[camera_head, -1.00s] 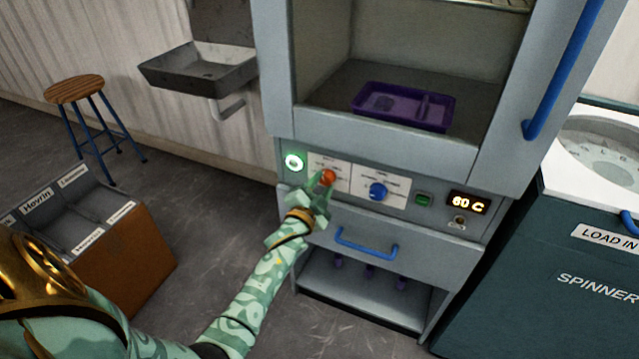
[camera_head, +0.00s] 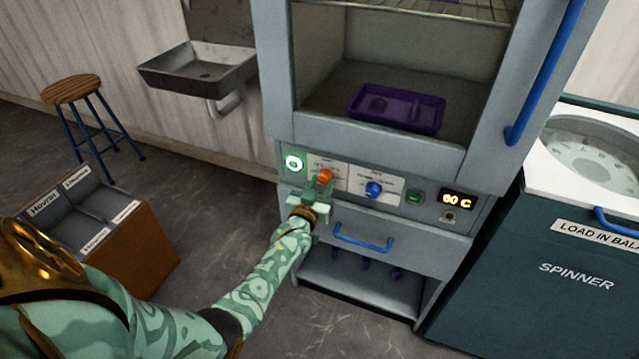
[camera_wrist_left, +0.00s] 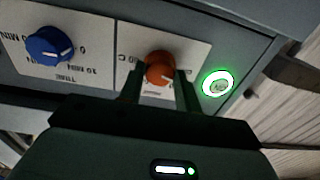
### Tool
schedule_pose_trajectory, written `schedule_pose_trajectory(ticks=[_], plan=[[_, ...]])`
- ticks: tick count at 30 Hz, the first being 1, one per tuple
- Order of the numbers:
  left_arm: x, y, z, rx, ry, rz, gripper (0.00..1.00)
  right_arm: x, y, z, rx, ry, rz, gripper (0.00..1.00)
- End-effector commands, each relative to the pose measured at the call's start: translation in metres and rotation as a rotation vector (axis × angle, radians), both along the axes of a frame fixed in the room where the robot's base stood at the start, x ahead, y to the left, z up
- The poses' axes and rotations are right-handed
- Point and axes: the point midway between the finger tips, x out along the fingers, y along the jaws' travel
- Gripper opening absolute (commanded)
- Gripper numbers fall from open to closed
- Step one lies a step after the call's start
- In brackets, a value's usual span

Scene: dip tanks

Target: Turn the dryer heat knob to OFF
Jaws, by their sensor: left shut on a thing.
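The orange heat knob (camera_head: 325,176) sits on the dryer's front panel, left of the blue time knob (camera_head: 373,189). My left gripper (camera_head: 319,187) is at the orange knob, its two fingers on either side of it. In the left wrist view the orange knob (camera_wrist_left: 158,69) shows between the finger tips (camera_wrist_left: 158,86), with a pale pointer mark on its face. The gripper is shut on the knob. The dial's label is partly hidden and too small to read. The dryer display (camera_head: 457,201) reads 60 C. My right gripper is not in view.
A lit green ring button (camera_head: 294,163) is left of the knob and a green switch (camera_head: 415,197) is to the right. A blue drawer handle (camera_head: 362,243) lies below. The spinner (camera_head: 575,262) stands at the right. A purple tray (camera_head: 398,125) sits in the dryer.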

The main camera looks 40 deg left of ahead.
Motion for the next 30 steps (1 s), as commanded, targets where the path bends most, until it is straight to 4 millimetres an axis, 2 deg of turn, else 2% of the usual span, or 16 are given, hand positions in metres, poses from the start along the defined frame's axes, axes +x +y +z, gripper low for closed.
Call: schedule_pose_trajectory(ticks=[12,30], plan=[[-0.001,-0.0006,-0.0024,-0.212,-0.043,0.0,0.1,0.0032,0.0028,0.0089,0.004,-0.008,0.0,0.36],[-0.0012,-0.0009,-0.0033,-0.253,-0.053,0.001,0.1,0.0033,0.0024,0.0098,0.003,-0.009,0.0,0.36]])
